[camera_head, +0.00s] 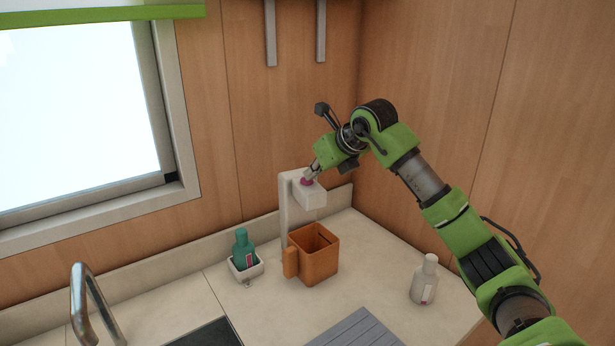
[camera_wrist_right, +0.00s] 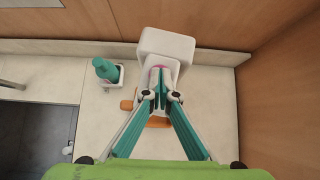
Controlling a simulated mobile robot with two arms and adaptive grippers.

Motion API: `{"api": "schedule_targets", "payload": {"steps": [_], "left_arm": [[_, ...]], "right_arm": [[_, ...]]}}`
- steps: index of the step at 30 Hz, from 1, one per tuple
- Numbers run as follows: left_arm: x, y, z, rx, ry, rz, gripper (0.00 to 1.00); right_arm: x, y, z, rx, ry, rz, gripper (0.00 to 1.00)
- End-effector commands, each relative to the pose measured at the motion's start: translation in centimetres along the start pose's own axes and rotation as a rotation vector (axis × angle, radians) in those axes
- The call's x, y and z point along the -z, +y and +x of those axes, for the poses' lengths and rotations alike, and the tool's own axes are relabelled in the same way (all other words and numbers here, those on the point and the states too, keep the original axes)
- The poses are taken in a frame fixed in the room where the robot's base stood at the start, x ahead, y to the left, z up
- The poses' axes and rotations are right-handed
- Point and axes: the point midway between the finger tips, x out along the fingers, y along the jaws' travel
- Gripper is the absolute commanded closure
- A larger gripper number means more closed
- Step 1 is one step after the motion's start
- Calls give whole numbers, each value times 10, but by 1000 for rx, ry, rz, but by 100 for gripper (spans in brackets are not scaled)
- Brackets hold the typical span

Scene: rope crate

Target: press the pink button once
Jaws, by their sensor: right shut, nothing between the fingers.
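The pink button (camera_head: 306,182) is on top of the white dispenser (camera_head: 312,197), which stands at the back of the counter in the head view. My right gripper (camera_head: 310,174) is shut and empty, pointing down with its fingertips at the button. I cannot tell for sure whether they touch it. In the right wrist view the gripper (camera_wrist_right: 161,95) covers part of the white dispenser (camera_wrist_right: 166,45). Only a thin pink edge of the button (camera_wrist_right: 160,67) shows beyond the fingertips. My left gripper is not in view.
An orange-brown square mug (camera_head: 320,262) stands under the dispenser. A teal bottle (camera_head: 243,250) sits in a small white tray (camera_head: 246,272) to the left. A white bottle (camera_head: 425,280) stands at the right. A faucet (camera_head: 84,290) and grey ridged mat (camera_head: 355,330) are in front.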

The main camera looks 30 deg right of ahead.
Motion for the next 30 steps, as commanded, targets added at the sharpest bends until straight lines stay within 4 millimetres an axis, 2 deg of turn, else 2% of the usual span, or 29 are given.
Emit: {"api": "schedule_targets", "payload": {"steps": [3, 8, 24, 30], "left_arm": [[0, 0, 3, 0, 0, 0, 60], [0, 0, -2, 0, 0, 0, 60], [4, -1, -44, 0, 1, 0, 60], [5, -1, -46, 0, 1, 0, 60]], "right_arm": [[5, 1, 4, -1, 5, 0, 100], [1, 1, 0, -1, 6, -1, 100], [-39, 0, -38, 0, 2, -1, 100], [-41, 0, -40, 0, 2, 0, 100]]}}
